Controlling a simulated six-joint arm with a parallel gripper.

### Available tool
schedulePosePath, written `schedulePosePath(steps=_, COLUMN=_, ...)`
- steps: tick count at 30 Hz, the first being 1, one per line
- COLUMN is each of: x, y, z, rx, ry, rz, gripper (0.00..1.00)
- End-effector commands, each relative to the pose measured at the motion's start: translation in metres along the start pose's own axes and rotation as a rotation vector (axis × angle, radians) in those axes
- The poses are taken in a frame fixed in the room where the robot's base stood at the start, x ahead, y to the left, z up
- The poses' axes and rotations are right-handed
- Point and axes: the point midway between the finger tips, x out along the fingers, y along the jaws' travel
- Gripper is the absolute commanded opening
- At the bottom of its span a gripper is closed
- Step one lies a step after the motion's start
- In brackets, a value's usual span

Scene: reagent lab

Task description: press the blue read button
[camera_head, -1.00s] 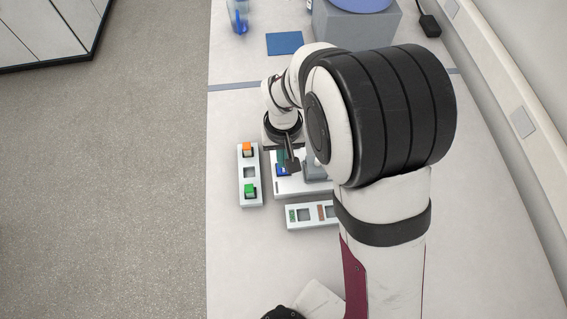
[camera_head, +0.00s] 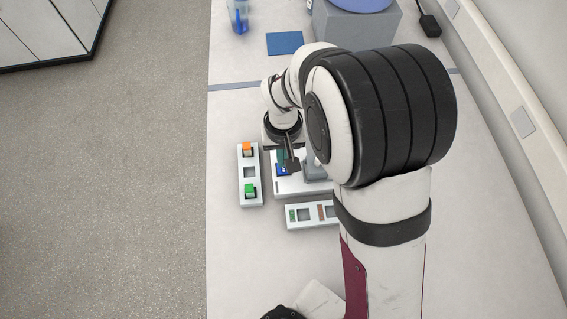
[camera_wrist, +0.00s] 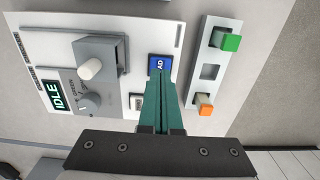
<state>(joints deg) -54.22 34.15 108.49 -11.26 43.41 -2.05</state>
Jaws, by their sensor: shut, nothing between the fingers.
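The blue read button (camera_wrist: 160,63) sits on the white panel of the instrument (camera_wrist: 140,28) in the wrist view, with part of its white lettering showing. In the head view the button (camera_head: 282,170) shows beside my dark fingers. My gripper (camera_wrist: 159,80) is shut and empty, its teal fingertips right at the button's near edge and covering part of it. I cannot tell whether the tips touch it. In the head view my gripper (camera_head: 293,165) points down over the panel, and my arm hides the panel's right part.
The panel bears an IDLE display (camera_wrist: 54,95), a grey knob (camera_wrist: 90,103) and a grey block with a white peg (camera_wrist: 90,69). A rack (camera_head: 249,173) with an orange and a green block stands close beside it. Another small rack (camera_head: 297,224) lies in front.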

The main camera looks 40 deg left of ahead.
Motion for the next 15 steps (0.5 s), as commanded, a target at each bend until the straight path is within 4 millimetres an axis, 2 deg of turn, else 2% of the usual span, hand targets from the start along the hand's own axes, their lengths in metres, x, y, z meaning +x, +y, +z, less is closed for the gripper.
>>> schedulePosePath(steps=15, x=0.0042, y=0.0000, z=-0.0001, rx=0.000, ry=0.000, rz=0.000, gripper=0.00)
